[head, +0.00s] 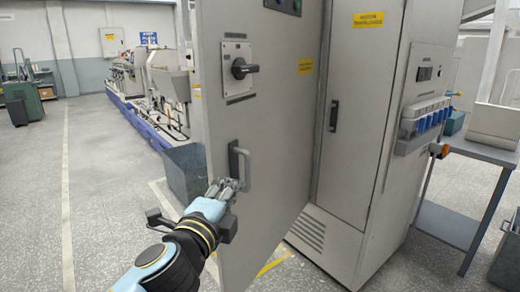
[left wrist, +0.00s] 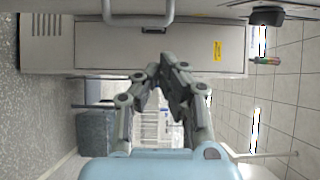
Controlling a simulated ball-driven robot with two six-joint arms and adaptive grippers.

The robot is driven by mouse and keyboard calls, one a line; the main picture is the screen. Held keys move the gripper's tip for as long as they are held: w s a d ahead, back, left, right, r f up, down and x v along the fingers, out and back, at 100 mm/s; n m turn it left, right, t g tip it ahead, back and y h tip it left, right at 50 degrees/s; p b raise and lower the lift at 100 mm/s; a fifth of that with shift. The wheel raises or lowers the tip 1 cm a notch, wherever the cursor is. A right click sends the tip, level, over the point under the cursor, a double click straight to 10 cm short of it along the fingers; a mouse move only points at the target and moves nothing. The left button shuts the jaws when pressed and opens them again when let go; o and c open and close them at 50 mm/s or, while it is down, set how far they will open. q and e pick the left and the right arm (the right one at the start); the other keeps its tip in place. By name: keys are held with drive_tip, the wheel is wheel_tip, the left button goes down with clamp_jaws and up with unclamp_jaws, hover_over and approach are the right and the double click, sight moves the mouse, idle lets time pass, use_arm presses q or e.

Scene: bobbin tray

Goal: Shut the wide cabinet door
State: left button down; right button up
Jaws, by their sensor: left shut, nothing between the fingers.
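The wide cabinet door (head: 270,125) is a tall grey panel standing open, swung out from the cabinet (head: 362,120) toward me. It carries a grey bar handle (head: 241,165) and a black rotary switch (head: 243,68). My left gripper (head: 229,185) is shut and empty, close to the handle near the door's free edge; I cannot tell whether it touches. In the left wrist view, the fingertips (left wrist: 168,72) are together below the handle (left wrist: 140,19), with a visible gap between them in the picture. My right gripper is not in view.
A table (head: 470,150) stands right of the cabinet, with a row of blue-tipped fittings (head: 424,124) on the cabinet's side. A grey bin (head: 187,172) stands behind the door's free edge. The floor (head: 95,190) at left is clear.

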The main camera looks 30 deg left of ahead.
sight(238, 150)
use_arm(q)
drive_tip(key=x, duration=0.3)
drive_tip(key=r+p+x, duration=0.1)
drive_tip(key=x, duration=0.3)
drive_tip(key=r+p+x, duration=0.1)
drive_tip(key=x, duration=0.2)
drive_tip(key=shift+w+a, duration=0.1)
drive_tip(key=shift+w, duration=0.15)
drive_tip(key=a, duration=0.3)
drive_tip(key=shift+s+a, duration=0.15)
drive_tip(key=shift+a, duration=0.35)
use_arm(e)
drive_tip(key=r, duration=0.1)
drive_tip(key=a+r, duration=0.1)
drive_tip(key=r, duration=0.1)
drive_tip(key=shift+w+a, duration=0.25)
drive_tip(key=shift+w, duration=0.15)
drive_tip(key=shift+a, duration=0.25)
